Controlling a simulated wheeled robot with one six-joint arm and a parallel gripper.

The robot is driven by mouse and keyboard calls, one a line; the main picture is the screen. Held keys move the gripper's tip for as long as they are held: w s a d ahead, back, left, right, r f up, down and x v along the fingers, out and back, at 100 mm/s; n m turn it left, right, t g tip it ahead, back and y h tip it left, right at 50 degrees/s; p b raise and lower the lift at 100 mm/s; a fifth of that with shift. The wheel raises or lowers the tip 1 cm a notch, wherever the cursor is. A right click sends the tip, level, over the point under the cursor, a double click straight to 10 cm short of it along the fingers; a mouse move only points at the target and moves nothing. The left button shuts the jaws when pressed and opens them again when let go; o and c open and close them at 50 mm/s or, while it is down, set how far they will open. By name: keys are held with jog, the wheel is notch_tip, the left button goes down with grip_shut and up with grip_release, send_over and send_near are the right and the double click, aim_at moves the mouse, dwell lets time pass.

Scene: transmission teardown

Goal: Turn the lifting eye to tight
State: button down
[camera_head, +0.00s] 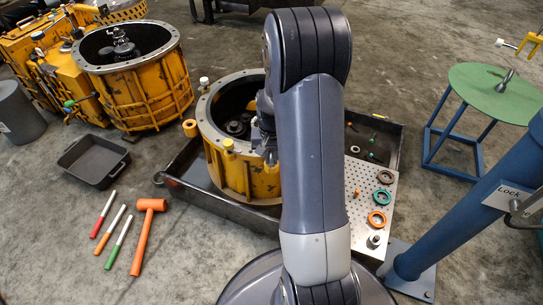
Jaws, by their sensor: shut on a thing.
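The yellow gearbox housing (212,158) stands open end up in a dark tray. Small yellow fittings (229,145) sit on its grey flange. My gripper (269,154) is at the flange's near right side, largely hidden by my arm. It points down and is shut on a small part at the rim, taken to be the lifting eye. The lifting eye is too small and covered to show its shape or how deep it sits.
A perforated plate (362,192) with coloured rings lies right of the housing. A blue post (470,215) stands at the right, near a green round table (495,92). An orange mallet (147,232), several markers and a black pan (93,160) lie on the floor at left.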

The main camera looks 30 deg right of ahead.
jog(key=shift+r+m, duration=0.1)
jog(key=shift+m, duration=0.3)
jog(key=m+p, duration=0.2)
jog(key=shift+w+a+m, duration=0.15)
jog(key=shift+a+m, duration=0.05)
jog(key=shift+m, duration=0.2)
jog(key=m, duration=0.1)
jog(key=m+p, duration=0.1)
jog(key=m, duration=0.1)
jog(key=m+p, duration=0.1)
jog(key=shift+w+a+m, duration=0.1)
jog(key=shift+w+m, duration=0.15)
jog(key=shift+m, duration=0.05)
jog(key=m, duration=0.1)
jog(key=m+p, duration=0.1)
jog(key=m, duration=0.2)
jog(key=shift+w+m, duration=0.25)
jog(key=shift+m, duration=0.05)
jog(key=shift+w+m+p, duration=0.2)
jog(key=shift+m+p, duration=0.35)
jog(key=shift+m, duration=1.25)
jog(key=c, duration=1.4)
grip_release()
jog(key=shift+c, duration=0.2)
